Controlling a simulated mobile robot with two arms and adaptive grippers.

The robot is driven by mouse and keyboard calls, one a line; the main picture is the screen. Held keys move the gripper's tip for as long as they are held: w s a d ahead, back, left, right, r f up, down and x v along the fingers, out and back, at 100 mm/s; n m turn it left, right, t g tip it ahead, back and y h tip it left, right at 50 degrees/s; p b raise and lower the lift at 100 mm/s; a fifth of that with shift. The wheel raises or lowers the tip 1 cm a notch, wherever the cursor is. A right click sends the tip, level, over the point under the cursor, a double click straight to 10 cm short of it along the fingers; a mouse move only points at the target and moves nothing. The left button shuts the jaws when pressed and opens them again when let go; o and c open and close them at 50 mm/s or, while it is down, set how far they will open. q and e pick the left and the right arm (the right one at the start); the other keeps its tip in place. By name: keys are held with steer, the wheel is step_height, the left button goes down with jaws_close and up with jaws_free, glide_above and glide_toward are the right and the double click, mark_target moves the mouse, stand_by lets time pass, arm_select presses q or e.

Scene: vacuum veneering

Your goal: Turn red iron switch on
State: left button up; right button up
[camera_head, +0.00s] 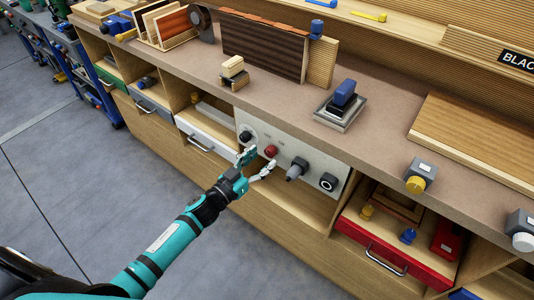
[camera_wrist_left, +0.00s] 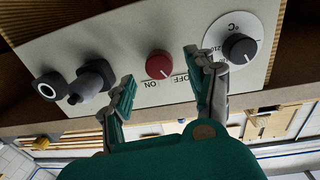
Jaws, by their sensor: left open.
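The red iron switch (camera_head: 271,152) is a round red knob on the light grey control panel (camera_head: 318,165) set in the bench front. In the left wrist view the red knob (camera_wrist_left: 159,65) has ON and OFF labels beside it, seen upside down. Its small white mark seems to point towards the OFF label. My left gripper (camera_head: 259,162) is open in front of the panel. In the left wrist view its fingers (camera_wrist_left: 161,78) stand on either side of the knob, apart from it. My right gripper is not in view.
A black temperature dial (camera_wrist_left: 240,48) sits close beside one finger. A grey connector (camera_head: 297,169) and a black round socket (camera_head: 328,182) are on the knob's other side. An open red drawer (camera_head: 371,249) juts out at the right. The bench top overhangs the panel.

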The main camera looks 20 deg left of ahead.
mark_target(268, 154)
arm_select(q)
steer(key=shift+x, duration=1.65)
steer(key=c, duration=1.1)
